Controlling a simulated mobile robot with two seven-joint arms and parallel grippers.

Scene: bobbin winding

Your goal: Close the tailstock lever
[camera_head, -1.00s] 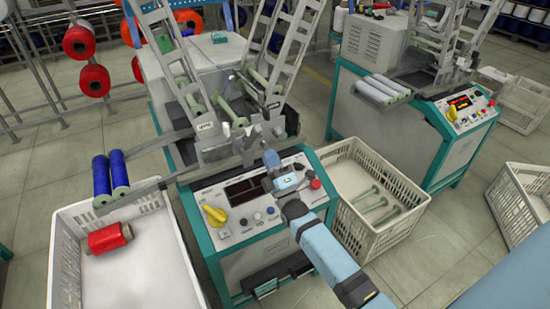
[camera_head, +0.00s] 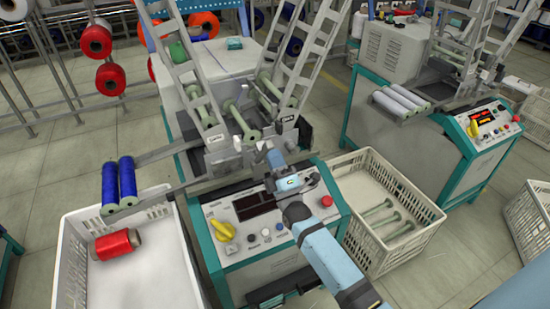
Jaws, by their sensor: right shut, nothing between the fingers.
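The near winding machine (camera_head: 232,219) has a teal and grey body with a sloped control panel. Its spindle area, between two slanted ladder-like racks, holds a pale green bobbin (camera_head: 241,121). I cannot clearly make out the tailstock lever among the small grey parts there. My right gripper (camera_head: 269,152) reaches in from the lower right over the panel to the front of these grey parts. It is shut, with nothing held. Its tips are small and partly blend into the metal, so I cannot tell whether they touch it. My left gripper is not in view.
A white crate (camera_head: 72,262) with a red spool (camera_head: 114,244) stands at left. Two blue spools (camera_head: 118,185) lie on a rail above it. Another crate (camera_head: 416,232) with several empty green bobbins stands right of the machine. A second winder (camera_head: 420,135) is behind it.

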